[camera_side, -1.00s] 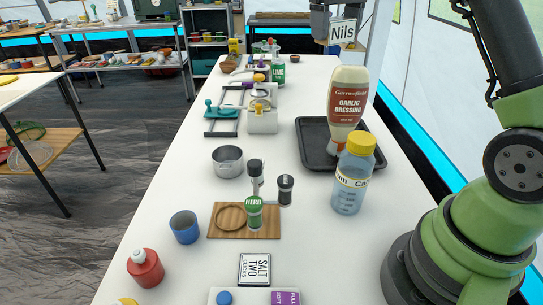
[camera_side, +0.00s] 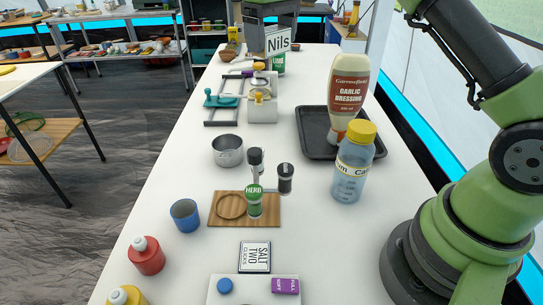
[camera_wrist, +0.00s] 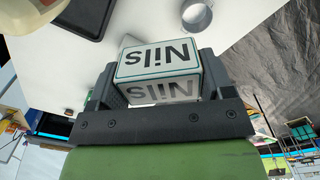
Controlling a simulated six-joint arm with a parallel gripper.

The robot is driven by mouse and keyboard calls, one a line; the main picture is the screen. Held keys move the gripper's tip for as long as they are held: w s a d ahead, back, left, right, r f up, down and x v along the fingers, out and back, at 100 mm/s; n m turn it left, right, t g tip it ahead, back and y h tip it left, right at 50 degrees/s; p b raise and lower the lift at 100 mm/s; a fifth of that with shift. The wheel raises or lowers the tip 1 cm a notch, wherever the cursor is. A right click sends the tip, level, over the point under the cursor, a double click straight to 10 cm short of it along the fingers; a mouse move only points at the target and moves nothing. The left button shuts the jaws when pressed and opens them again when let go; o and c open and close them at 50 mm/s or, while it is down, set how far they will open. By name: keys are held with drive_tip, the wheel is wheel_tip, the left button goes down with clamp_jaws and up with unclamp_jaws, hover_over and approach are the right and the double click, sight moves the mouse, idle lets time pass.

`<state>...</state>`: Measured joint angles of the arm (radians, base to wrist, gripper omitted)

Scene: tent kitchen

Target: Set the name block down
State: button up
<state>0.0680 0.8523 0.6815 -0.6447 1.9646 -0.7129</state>
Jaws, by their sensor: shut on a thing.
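The name block is white with a thin teal border and black "Nils" lettering. In the side view the name block (camera_side: 278,42) is at the far end of the white table, in front of my grey gripper (camera_side: 270,22). In the wrist view the block (camera_wrist: 158,58) sits between the two dark fingers of my gripper (camera_wrist: 160,78), and two faces with "Nils" show. The gripper is shut on it. The block appears above the table, just above a green-labelled jar (camera_side: 279,66); the exact gap to the table cannot be told.
A dark tray (camera_side: 316,145) with a garlic dressing bottle (camera_side: 349,90) stands on the right, with a yellow-capped bottle (camera_side: 351,170) nearer. A metal cup (camera_side: 228,151) and a wooden board (camera_side: 270,212) are mid-table. The far right of the table (camera_side: 322,72) is clear.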

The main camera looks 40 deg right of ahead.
sight(271, 158)
wheel_tip(271, 158, down, 26)
drive_tip(key=shift+r, duration=0.15)
idle(0.3)
drive_tip(key=o, duration=0.9)
